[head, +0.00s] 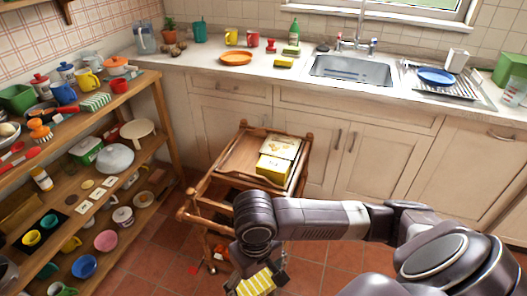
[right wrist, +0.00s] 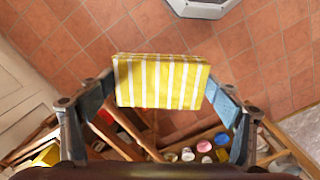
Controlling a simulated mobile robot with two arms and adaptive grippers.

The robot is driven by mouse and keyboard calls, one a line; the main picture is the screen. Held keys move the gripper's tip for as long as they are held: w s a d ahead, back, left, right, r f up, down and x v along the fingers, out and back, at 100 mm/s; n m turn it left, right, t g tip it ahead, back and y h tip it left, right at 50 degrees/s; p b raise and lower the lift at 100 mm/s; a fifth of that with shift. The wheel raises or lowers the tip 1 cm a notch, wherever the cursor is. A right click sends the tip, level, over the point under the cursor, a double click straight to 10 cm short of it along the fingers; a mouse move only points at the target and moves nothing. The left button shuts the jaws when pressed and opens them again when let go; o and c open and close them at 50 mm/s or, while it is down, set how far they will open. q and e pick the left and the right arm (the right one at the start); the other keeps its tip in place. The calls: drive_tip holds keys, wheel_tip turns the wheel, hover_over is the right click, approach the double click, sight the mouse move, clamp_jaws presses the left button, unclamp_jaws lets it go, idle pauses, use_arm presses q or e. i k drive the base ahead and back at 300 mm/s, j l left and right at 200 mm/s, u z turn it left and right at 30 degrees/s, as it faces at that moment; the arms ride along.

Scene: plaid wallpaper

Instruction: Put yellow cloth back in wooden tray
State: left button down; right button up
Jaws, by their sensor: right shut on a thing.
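The yellow cloth (head: 257,284) is a folded block with white stripes, low in the head view. My right gripper (head: 256,278) is shut on it, in front of the wooden trolley. In the right wrist view the cloth (right wrist: 160,82) sits between the two fingertips of my right gripper (right wrist: 162,92), over the tiled floor. A wooden tray-like top (head: 236,152) forms the upper level of the trolley. My left gripper is not in view.
A wooden shelf unit (head: 158,98) full of dishes, pots and cups stands at the left. The counter (head: 205,64) with sink (head: 350,70) runs along the back. The trolley top has bare wood at its left. My right arm covers the trolley's front right.

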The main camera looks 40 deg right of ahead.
sight(244, 161)
drive_tip(key=l+u, duration=0.2)
drive_tip(key=l, duration=0.25)
drive_tip(key=l+u, duration=0.15)
drive_tip(key=l, duration=0.35)
drive_tip(key=l+u, duration=0.2)
drive_tip(key=l, duration=0.25)
drive_tip(key=k+l+u, duration=0.2)
drive_tip(key=l, duration=0.25)
drive_tip(key=l+u, duration=0.15)
drive_tip(key=l, duration=0.35)
drive_tip(key=k+l+u, duration=0.2)
drive_tip(key=l, duration=0.2)
drive_tip(key=i+l+u, duration=0.2)
drive_tip(key=l, duration=0.5)
drive_tip(key=i+l+u, duration=0.2)
drive_tip(key=l, duration=0.45)
drive_tip(key=l+u, duration=0.2)
drive_tip(key=l, duration=0.5)
drive_tip(key=k, duration=0.05)
